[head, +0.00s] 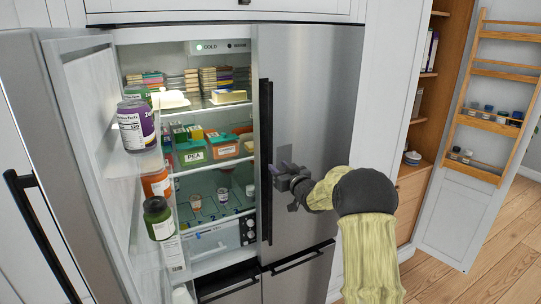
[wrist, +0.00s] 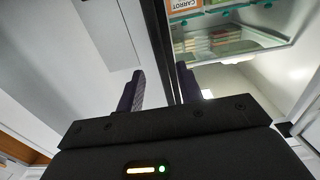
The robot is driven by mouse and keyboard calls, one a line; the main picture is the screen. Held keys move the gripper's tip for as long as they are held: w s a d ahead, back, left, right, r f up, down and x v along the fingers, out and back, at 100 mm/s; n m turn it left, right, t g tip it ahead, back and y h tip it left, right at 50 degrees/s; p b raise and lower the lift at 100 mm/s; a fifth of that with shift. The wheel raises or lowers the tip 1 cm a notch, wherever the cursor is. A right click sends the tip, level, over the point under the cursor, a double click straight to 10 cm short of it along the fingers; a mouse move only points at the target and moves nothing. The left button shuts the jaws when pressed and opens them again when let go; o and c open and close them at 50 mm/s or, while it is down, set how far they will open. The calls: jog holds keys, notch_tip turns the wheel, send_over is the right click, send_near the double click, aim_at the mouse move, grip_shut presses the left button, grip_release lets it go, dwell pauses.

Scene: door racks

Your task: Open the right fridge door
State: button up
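The right fridge door (head: 318,120) is a stainless steel panel and is closed. Its long black vertical handle (head: 265,130) runs along its left edge, and it also shows as a dark bar in the wrist view (wrist: 158,40). My gripper (head: 276,170) is at the lower half of the handle, just to its right in the head view. In the wrist view its two dark fingers (wrist: 161,85) are apart, with the handle bar running between them. I cannot tell whether either finger touches the handle.
The left fridge door (head: 90,130) stands open, with jars such as a purple-labelled one (head: 137,125) on its racks. The lit fridge interior holds shelved boxes and bins (head: 205,148). Drawers (head: 297,275) lie below. Wooden shelves (head: 425,100) and an open rack door (head: 480,150) stand right.

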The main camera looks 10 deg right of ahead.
aim_at(271, 160)
jog(key=shift+p+x, duration=1.75)
jog(key=shift+x, duration=1.8)
jog(key=shift+s, duration=0.1)
grip_shut()
